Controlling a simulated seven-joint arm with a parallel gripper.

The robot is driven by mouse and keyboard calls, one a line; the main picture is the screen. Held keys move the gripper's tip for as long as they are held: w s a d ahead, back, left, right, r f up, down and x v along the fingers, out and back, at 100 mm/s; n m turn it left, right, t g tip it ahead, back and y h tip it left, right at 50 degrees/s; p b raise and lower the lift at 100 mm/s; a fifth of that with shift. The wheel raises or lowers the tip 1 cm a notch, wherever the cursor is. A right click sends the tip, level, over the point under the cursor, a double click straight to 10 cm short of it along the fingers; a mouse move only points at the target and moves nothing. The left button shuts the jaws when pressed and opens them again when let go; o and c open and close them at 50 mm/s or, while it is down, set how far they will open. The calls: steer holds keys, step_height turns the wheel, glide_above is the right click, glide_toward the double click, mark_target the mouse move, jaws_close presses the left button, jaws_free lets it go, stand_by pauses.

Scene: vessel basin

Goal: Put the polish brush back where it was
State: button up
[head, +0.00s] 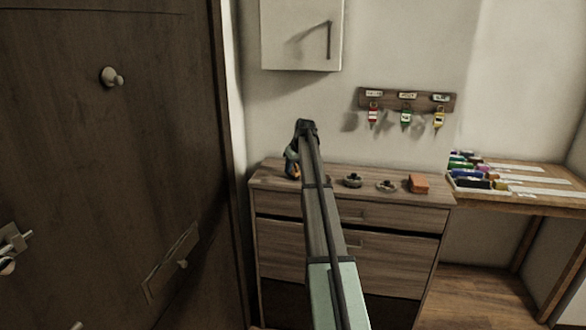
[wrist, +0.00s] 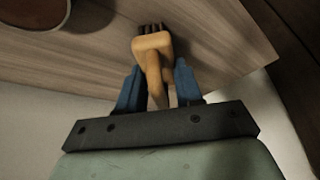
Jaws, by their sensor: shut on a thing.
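The polish brush (wrist: 153,48) shows in the wrist view as a tan wooden handle with dark bristles at its far end. My gripper (wrist: 158,82) has its blue fingers on either side of the handle and is shut on it. The bristle end lies over the wooden cabinet top; whether it touches the wood I cannot tell. In the head view my gripper (head: 292,162) is at the left end of the cabinet top (head: 330,172), fingers pointing down. The brush (head: 295,174) shows there only as a small orange-brown patch, mostly hidden by my gripper and arm.
Two small round tins (head: 352,180) (head: 386,186) and an orange block (head: 418,183) sit to the right on the cabinet top. A round brown thing (wrist: 32,12) is at the wrist view's upper left. A key rack (head: 407,99) and white wall cabinet (head: 301,35) hang above. A dark door (head: 110,150) stands left.

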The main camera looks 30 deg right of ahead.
steer(key=shift+f, duration=0.15)
steer(key=o, duration=0.9)
steer(key=shift+o, duration=0.2)
steer(key=v, duration=1.2)
